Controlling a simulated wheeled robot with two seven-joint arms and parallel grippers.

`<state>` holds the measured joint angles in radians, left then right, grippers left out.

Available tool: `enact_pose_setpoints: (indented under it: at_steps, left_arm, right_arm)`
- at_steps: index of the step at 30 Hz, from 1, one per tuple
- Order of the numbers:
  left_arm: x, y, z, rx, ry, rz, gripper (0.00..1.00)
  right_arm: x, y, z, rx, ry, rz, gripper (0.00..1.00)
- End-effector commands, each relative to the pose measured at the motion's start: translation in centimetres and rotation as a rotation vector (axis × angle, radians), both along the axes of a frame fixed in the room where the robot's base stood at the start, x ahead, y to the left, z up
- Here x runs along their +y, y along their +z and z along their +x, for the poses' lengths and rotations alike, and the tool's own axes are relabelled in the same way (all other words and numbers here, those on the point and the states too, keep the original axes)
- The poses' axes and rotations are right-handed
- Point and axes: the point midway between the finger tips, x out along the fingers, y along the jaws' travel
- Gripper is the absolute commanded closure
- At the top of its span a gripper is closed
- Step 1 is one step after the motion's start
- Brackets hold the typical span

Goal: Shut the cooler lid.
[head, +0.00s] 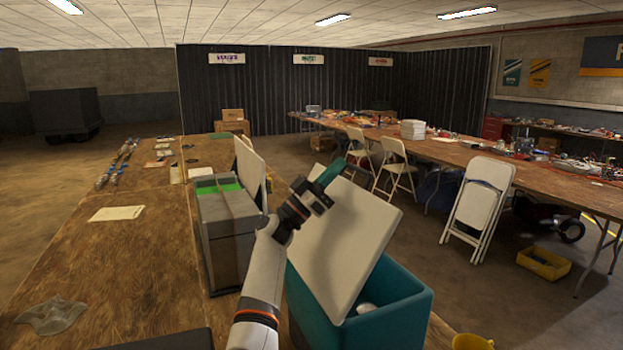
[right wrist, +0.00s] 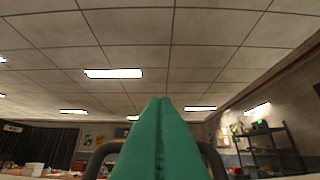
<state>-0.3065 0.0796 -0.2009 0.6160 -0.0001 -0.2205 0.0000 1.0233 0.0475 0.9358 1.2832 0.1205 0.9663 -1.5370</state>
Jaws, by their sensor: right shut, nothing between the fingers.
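The teal cooler (head: 392,310) stands at the lower middle of the head view. Its white lid (head: 350,235) is raised and steeply tilted, leaving a gap on the right where something white shows inside. My right gripper (head: 334,170) has its green fingers shut and empty by the lid's upper left edge; I cannot tell whether they touch it. The fingers also show pressed together in the right wrist view (right wrist: 160,125), pointing toward the ceiling. My right arm covers part of the cooler's left side. My left gripper is not in view.
A grey box with a green top (head: 228,225) stands left of the cooler by the wooden table (head: 120,265). White folding chairs (head: 478,205) and a long cluttered table (head: 470,153) are behind and right. A yellow cup (head: 472,342) sits at the bottom edge.

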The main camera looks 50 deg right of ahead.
Motion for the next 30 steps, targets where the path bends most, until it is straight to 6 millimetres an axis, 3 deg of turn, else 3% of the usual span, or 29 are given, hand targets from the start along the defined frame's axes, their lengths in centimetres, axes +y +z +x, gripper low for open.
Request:
enact_pose_setpoints:
  at_steps: [7, 14, 21, 30]
  left_arm:
    - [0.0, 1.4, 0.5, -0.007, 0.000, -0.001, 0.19]
    - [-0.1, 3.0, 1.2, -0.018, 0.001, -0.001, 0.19]
    - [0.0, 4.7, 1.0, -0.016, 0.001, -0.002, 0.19]
    - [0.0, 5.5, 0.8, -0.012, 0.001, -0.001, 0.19]
  right_arm:
    - [-5.3, -2.0, -2.8, -0.117, -0.001, 0.210, 1.00]
    - [-9.5, -5.4, -5.2, -0.222, 0.000, 0.400, 1.00]
    - [-13.2, -10.0, -7.2, -0.332, 0.000, 0.600, 1.00]
    - [-16.1, -16.5, -8.7, -0.457, 0.002, 0.827, 1.00]
